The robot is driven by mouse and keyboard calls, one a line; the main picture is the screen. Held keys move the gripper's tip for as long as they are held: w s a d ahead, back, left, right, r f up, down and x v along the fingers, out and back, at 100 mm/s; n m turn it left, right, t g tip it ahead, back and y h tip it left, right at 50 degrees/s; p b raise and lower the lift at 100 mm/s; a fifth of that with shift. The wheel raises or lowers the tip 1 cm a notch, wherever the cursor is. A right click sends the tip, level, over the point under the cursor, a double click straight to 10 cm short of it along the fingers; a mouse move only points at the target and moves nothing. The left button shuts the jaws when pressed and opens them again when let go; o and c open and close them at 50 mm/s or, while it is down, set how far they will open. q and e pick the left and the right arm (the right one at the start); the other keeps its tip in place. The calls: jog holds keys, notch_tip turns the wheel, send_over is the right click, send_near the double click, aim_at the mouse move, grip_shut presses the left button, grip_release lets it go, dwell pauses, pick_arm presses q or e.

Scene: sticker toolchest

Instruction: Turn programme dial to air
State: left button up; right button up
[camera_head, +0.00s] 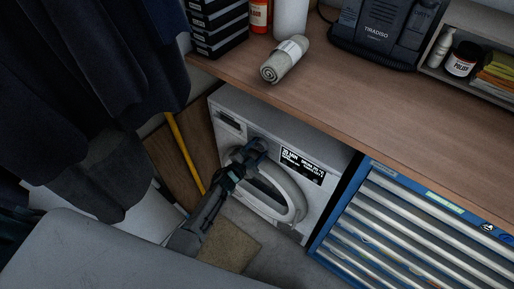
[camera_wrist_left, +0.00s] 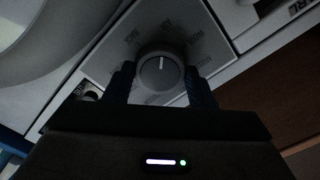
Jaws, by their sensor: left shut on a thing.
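The washing machine (camera_head: 316,203) stands under the wooden worktop, its front facing me. In the head view my left gripper (camera_head: 259,146) is at its upper front, left of the dark display (camera_head: 302,166), and hides the dial. In the left wrist view the round grey programme dial (camera_wrist_left: 160,76) sits between the two fingers of my left gripper (camera_wrist_left: 161,84), which is shut on it. The dial's white pointer line points up in that picture. My right gripper is not in view.
A blue tool chest (camera_head: 345,215) stands right of the machine. The worktop (camera_head: 330,98) carries a rolled towel (camera_head: 285,60), black boxes (camera_head: 215,25) and a dark case (camera_head: 378,35). Dark clothes (camera_head: 85,80) hang at left, near a yellow pole (camera_head: 185,150).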

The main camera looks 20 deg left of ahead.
pick_arm(q)
jog(key=shift+n, duration=0.3)
jog(key=o, duration=1)
jog(key=shift+c, duration=0.2)
jog(key=b+v, duration=0.1)
jog(key=v, duration=0.9)
jog(key=shift+s, duration=0.35)
jog(key=shift+a, duration=0.15)
